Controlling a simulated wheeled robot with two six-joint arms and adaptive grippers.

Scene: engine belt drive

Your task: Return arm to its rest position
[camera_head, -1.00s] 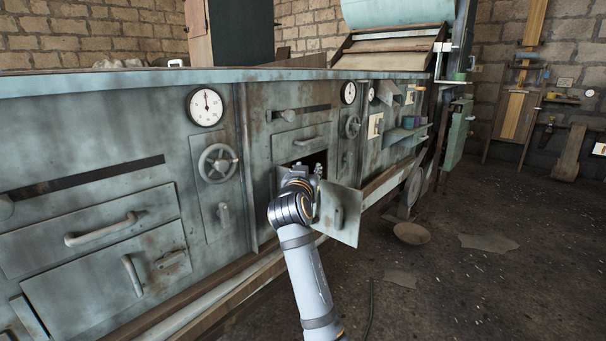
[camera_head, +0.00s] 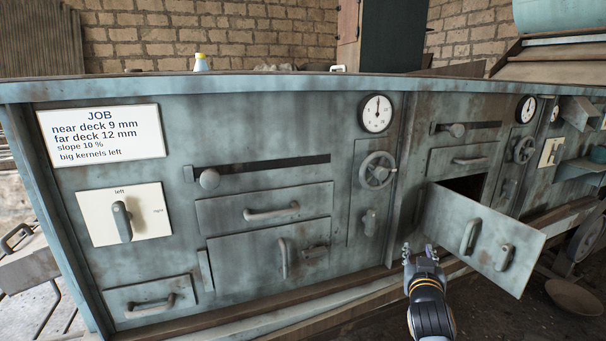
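My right gripper (camera_head: 419,250) is at the lower right of the head view, at the end of my dark wrist. Its two fingers stand apart with nothing between them. It is in front of the machine's lower panel, just left of the open hatch door (camera_head: 468,208), and looks apart from it. The hatch door swings out toward me and carries two grey handles. Behind it a dark opening (camera_head: 466,186) shows in the machine (camera_head: 270,135); its inside is mostly hidden. My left gripper is not in view.
The panel carries handwheels (camera_head: 378,171), dials (camera_head: 377,113), a slider knob (camera_head: 209,179), drawer handles (camera_head: 271,212) and a left/right lever (camera_head: 122,222) that protrude. A JOB sign (camera_head: 102,137) is at upper left. A round pan (camera_head: 574,297) lies on the floor at right.

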